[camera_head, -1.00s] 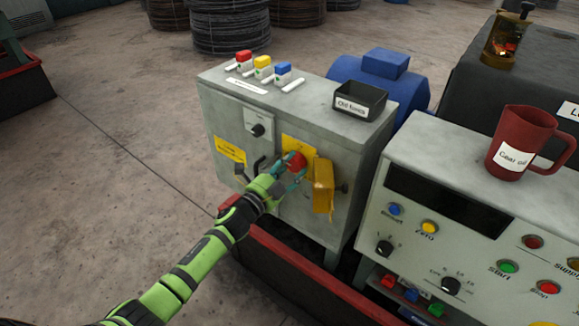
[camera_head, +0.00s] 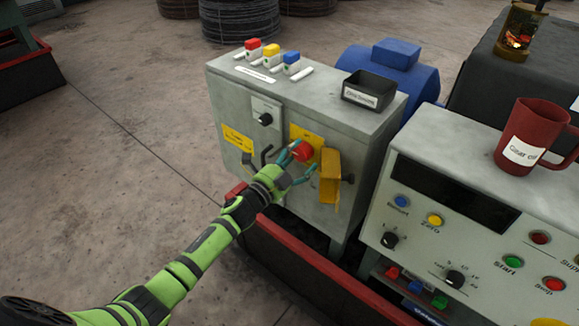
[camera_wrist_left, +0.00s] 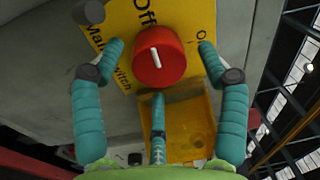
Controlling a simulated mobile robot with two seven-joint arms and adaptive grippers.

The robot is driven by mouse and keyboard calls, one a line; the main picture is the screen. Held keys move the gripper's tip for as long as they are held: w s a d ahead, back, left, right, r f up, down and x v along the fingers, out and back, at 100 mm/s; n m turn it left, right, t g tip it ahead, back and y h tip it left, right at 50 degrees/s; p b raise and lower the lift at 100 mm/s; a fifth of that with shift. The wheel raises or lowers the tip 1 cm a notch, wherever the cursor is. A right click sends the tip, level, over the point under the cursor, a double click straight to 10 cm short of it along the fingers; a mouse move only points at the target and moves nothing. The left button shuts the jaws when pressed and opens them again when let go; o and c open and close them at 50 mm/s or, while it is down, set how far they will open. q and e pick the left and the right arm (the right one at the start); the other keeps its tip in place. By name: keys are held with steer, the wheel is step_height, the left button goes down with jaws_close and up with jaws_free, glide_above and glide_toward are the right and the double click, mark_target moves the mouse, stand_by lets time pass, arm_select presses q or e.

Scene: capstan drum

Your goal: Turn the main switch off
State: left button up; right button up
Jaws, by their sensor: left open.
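The main switch is a red round knob (camera_head: 303,151) on a yellow plate on the grey cabinet's front. It also shows in the left wrist view (camera_wrist_left: 158,70), with a white mark lying nearly up-down. The plate (camera_wrist_left: 180,15) reads "Off" above the knob and "Main switch" at the left; a word at the right is partly hidden. My left gripper (camera_head: 301,164) is open in front of the knob. In the left wrist view its teal fingers (camera_wrist_left: 160,60) stand left, right and below the knob, apart from it. My right gripper is out of view.
A yellow cover (camera_head: 330,178) hangs open right of the knob, close to my fingers. The cabinet (camera_head: 225,105) also carries a black rotary knob (camera_head: 266,119) and dark handles. A black box (camera_head: 372,92) stands on top. A control panel (camera_head: 385,215) stands to the right.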

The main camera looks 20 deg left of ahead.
arm_select(q)
steer(key=v, duration=1.1)
steer(key=shift+s, duration=0.35)
steer(key=s+a+f+n+g+y, duration=0.2)
steer(key=s+f+n, duration=0.15)
steer(key=f, duration=0.65)
steer(key=s+a+f+n+g+y, duration=0.1)
steer(key=s+f+n+g+y, duration=0.3)
steer(key=f, duration=0.7)
steer(key=s+a+f+n+g, duration=0.1)
steer(key=s+a+f+n, duration=0.3)
steer(key=f, duration=0.6)
steer(key=s+d+f+n+g, duration=0.2)
steer(key=s+f, duration=0.3)
steer(key=s, duration=0.6)
steer(key=s+d+f+n+g, duration=0.1)
steer(key=s+f+g, duration=0.3)
steer(key=s, duration=0.7)
steer(key=s+d+f+n+g, duration=0.2)
steer(key=s+d+f+g, duration=0.1)
steer(key=s+f, duration=0.5)
steer(key=s+d, duration=0.1)
steer(key=s, duration=0.2)
steer(key=shift+n+g, duration=0.3)
steer(key=shift+n, duration=0.05)
steer(key=shift+s, duration=0.15)
